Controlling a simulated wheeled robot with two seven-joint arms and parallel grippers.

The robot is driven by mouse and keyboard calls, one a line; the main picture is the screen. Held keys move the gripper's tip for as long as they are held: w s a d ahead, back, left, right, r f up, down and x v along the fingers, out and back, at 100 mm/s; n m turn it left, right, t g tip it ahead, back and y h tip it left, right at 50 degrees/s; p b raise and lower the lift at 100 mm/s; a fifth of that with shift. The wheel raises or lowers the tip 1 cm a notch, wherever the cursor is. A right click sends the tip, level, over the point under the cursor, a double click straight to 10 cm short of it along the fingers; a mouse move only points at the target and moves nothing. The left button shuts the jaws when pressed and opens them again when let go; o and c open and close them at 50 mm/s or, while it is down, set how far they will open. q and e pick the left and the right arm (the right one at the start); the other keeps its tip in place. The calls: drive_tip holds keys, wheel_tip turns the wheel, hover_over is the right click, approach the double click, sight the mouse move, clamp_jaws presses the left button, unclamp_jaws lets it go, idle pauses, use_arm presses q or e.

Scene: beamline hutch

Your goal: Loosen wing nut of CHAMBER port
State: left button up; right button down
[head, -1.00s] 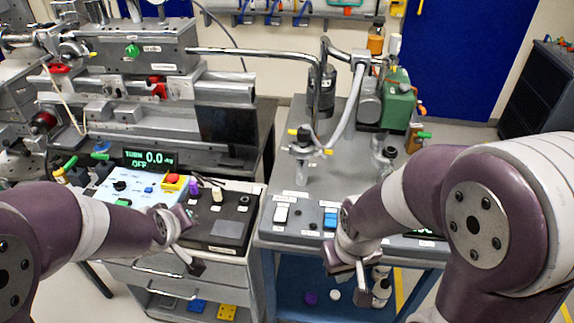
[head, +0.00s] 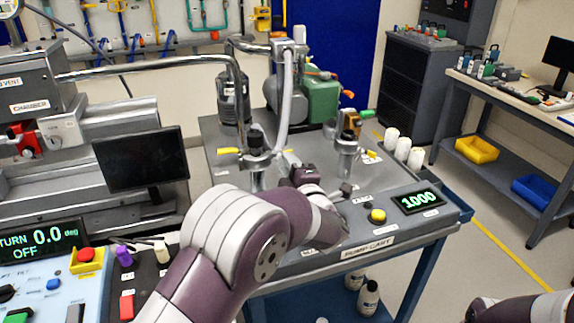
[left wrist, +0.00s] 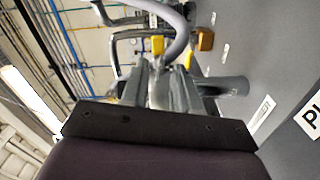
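On the pump cart stands a metal port fitting (head: 256,158) with a yellow wing handle (head: 229,150) on its left side. My left gripper (head: 286,162) is close to the right of this fitting, with its arm crossing the cart's front. In the left wrist view its two dark fingers (left wrist: 160,82) stand apart, with metal pipework showing between and beyond them. Yellow parts (left wrist: 158,45) show past the fingertips. Contact cannot be told. A CHAMBER label (head: 31,104) is on the grey box at far left. The port's own label is not readable. My right gripper is out of view.
A second metal fitting (head: 347,155) stands to the right on the cart (head: 225,135), near several white cylinders (head: 399,148). A green pump (head: 318,100) and bent pipes are behind. A dark monitor (head: 140,160) stands left.

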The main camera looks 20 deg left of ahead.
use_arm(q)
drive_tip(key=shift+w+a, duration=0.4)
drive_tip(key=shift+a, duration=0.05)
clamp_jaws()
